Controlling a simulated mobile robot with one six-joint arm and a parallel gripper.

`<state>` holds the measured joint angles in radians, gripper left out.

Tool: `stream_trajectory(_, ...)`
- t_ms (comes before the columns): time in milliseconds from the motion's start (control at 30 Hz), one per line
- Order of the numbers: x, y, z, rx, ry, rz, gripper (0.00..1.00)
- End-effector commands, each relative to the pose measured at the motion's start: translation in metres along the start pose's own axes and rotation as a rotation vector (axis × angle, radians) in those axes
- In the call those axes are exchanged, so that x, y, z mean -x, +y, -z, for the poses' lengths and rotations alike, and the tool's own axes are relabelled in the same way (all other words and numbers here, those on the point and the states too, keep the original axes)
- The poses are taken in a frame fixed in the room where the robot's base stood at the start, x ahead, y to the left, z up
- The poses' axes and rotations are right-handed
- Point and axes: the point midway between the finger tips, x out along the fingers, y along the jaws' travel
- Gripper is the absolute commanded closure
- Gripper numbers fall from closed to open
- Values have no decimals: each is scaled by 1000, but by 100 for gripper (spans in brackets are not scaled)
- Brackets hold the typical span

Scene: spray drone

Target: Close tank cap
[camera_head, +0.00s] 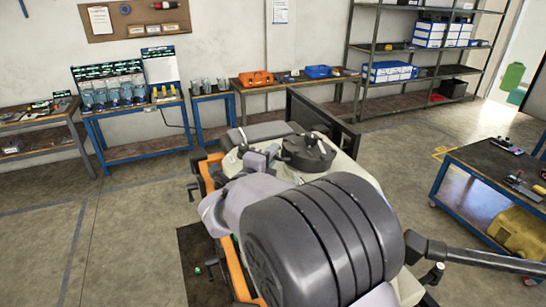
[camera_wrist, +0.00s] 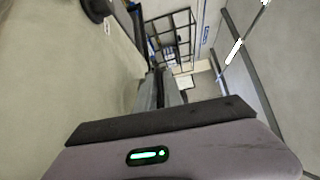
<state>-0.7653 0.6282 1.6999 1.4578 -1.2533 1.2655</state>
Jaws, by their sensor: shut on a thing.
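The spray drone's off-white tank (camera_head: 343,165) is in the middle of the head view. A round black tank cap (camera_head: 308,152) lies on top of it, and I cannot tell whether it is fully seated. My gripper (camera_head: 262,158) shows small and partly hidden beside the cap, on its left, behind my own arm. In the wrist view my gripper's fingers (camera_wrist: 167,88) are close together along the off-white surface. What they hold is not clear. A dark round part (camera_wrist: 97,9), probably the cap, is cut off at the top left, apart from the fingertips.
A black panel (camera_head: 322,122) stands behind the tank. Orange frame bars (camera_head: 233,262) run along the drone's left side. A blue-framed workbench (camera_head: 490,170) is at the right. Benches with bottles (camera_head: 112,90) line the back wall. Open floor lies left of the drone.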

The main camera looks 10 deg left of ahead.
Motion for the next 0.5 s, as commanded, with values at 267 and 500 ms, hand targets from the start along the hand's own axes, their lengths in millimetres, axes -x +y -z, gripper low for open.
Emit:
stream_trajectory(267, 1, 16, -1, -1, 0, 1, 100)
stream_trajectory(500, 1, 15, -1, -1, 0, 1, 74)
